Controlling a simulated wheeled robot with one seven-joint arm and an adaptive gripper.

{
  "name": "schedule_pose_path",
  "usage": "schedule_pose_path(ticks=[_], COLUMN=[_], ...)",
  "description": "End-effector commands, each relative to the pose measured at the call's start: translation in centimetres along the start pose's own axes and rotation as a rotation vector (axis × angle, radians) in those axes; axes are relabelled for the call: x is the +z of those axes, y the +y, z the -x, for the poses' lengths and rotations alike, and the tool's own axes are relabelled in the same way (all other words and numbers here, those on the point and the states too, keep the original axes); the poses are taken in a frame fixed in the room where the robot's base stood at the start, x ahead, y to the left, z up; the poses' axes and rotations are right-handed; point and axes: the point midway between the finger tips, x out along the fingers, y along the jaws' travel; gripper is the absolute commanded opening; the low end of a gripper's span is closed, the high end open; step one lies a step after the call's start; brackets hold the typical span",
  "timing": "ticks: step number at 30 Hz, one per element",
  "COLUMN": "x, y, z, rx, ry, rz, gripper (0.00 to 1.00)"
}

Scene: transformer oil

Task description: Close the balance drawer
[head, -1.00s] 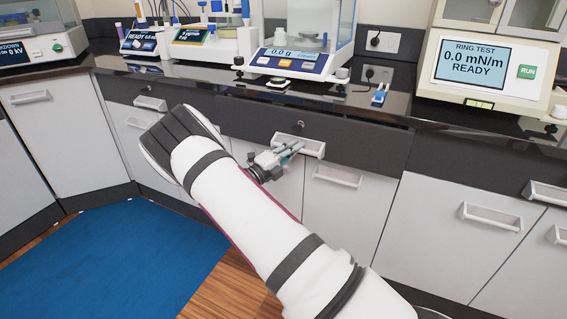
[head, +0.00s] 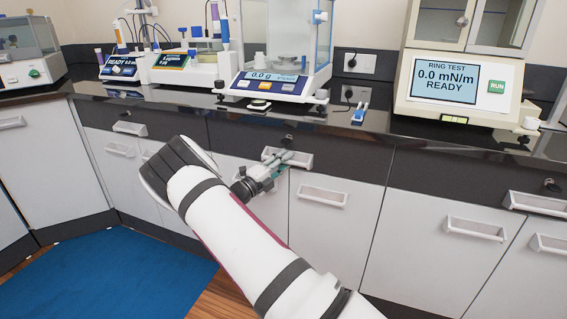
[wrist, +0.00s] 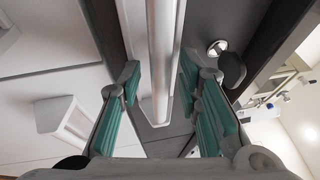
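The balance drawer (head: 340,160) is the dark front under the balance, with a pale handle (head: 299,160) and a lock above it. In the head view its front looks flush, or nearly so, with the neighbouring drawer fronts. My gripper (head: 284,158) is at the left part of this handle. In the wrist view the two teal-padded fingers (wrist: 158,78) stand apart on either side of the handle bar (wrist: 158,50), with gaps visible. Whether any part of the gripper touches the handle cannot be told.
The balance (head: 275,80) stands on the dark counter above the drawer. The ring test device (head: 458,85) is to its right, other instruments (head: 185,65) to its left. A cabinet handle (head: 323,196) juts out below. A blue mat (head: 105,275) lies on the floor at left.

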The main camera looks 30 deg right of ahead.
Motion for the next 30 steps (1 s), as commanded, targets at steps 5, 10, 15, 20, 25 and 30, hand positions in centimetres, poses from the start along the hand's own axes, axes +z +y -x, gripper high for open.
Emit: schedule_pose_path(ticks=[5, 10, 15, 20, 25, 30], x=[0.1, 0.1, 0.1, 0.1, 0.0, 0.0], y=[0.0, 0.0, 0.0, 0.1, 0.0, 0.1], z=[1.4, 4.7, 8.1, 10.5, 11.8, 12.0], rx=[0.001, 0.002, 0.001, 0.001, 0.0, 0.0], ry=[-0.002, -0.004, -0.004, -0.003, -0.001, 0.0], rz=[-0.001, 0.0, 0.0, 0.0, 0.0, 0.0], gripper=[0.32, 0.32, 0.32, 0.32, 0.32, 0.32])
